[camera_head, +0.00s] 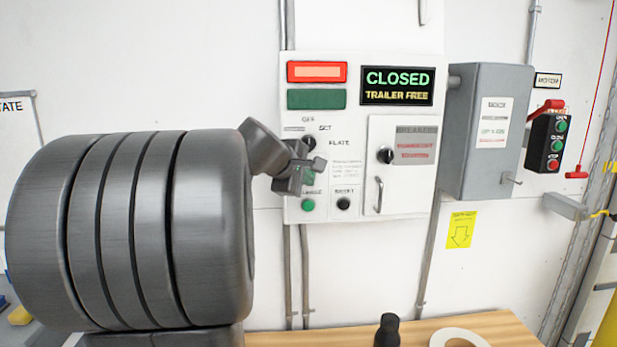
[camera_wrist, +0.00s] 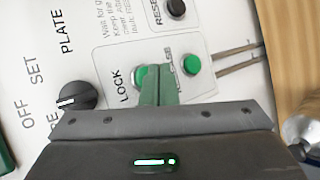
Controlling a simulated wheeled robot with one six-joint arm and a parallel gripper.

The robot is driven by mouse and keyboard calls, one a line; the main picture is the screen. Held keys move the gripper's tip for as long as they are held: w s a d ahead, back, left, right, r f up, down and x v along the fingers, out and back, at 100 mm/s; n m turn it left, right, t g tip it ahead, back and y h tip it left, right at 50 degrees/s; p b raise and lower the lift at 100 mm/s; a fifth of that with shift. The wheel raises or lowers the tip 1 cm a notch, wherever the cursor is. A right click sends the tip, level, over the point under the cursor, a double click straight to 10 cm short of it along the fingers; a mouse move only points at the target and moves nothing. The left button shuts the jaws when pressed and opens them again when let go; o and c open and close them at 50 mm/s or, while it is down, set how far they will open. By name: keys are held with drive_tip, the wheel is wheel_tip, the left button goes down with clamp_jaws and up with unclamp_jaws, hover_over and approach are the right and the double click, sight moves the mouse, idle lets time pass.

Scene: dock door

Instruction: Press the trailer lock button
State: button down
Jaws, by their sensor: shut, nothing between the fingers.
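The control panel (camera_head: 355,125) is a white box on the wall. Its display (camera_head: 397,85) reads CLOSED, TRAILER FREE. In the wrist view, a green button (camera_wrist: 141,75) beside the word LOCK is partly covered by my gripper's fingers. My gripper (camera_wrist: 160,70) is shut and empty, with its tips right at this button; I cannot tell whether they touch it. In the head view my gripper (camera_head: 308,178) is in front of the panel's lower left and hides most of the LOCK button. A second green button (camera_wrist: 191,64) sits just right of the fingers, its label partly hidden.
A black button (camera_wrist: 176,8) marked RESET and a black selector knob (camera_wrist: 75,97) are close by. A red lamp (camera_head: 316,72) looks lit above a darker green lamp (camera_head: 316,98). A grey box (camera_head: 485,130) stands right of the panel. A wooden table (camera_head: 490,325) is below.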

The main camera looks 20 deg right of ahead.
drive_tip(key=shift+w, duration=0.1)
drive_tip(key=shift+w+d, duration=0.15)
drive_tip(key=shift+w, duration=0.2)
drive_tip(key=shift+w+d, duration=0.1)
drive_tip(key=shift+w, duration=0.3)
idle(0.6)
drive_tip(key=shift+s, duration=0.2)
drive_tip(key=shift+s+a, duration=0.25)
drive_tip(key=shift+s, duration=0.35)
drive_tip(key=shift+s+a+b, duration=0.2)
drive_tip(key=shift+s, duration=0.6)
drive_tip(key=shift+s+a+b, duration=0.15)
drive_tip(key=shift+s+a, duration=0.05)
drive_tip(key=shift+s, duration=0.65)
drive_tip(key=shift+s+a+b, duration=0.2)
drive_tip(key=shift+s, duration=0.6)
drive_tip(key=shift+s+a, duration=0.25)
drive_tip(key=shift+s, duration=0.7)
drive_tip(key=shift+s+a, duration=0.25)
drive_tip(key=shift+s, duration=0.7)
